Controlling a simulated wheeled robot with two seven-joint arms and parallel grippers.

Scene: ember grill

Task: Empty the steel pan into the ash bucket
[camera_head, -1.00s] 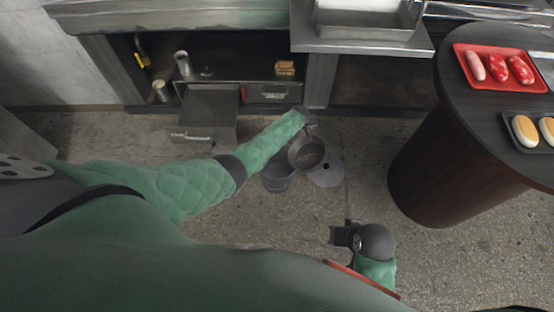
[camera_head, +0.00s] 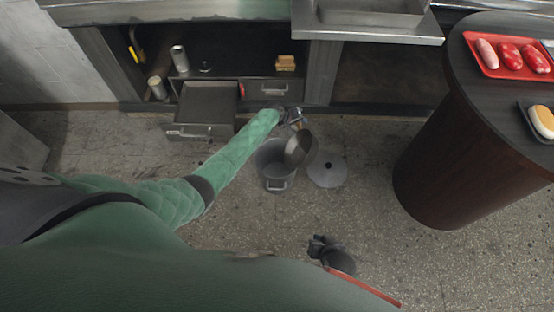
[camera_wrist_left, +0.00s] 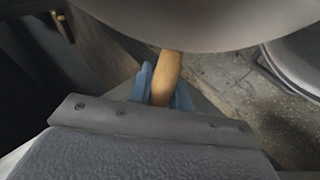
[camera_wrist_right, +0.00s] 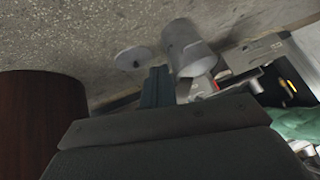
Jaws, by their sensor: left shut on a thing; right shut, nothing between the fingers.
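The steel pan (camera_head: 300,148) is tilted steeply on its side above the right part of the ash bucket's mouth. Its underside (camera_wrist_left: 200,20) fills the top of the left wrist view. My left gripper (camera_head: 294,120) is shut on the pan's wooden handle (camera_wrist_left: 166,75). The grey ash bucket (camera_head: 277,182) stands open on the floor; it also shows in the right wrist view (camera_wrist_right: 184,45). I cannot make out any contents in the pan or bucket. My right gripper (camera_head: 322,246) is shut and empty, low over the floor nearer to me.
A round grey lid (camera_head: 327,171) lies on the floor right of the bucket. An open drawer (camera_head: 207,105) juts from the cabinet at left. A dark round table (camera_head: 440,170) stands at right with a red tray (camera_head: 469,46) of sausages. The floor between is clear.

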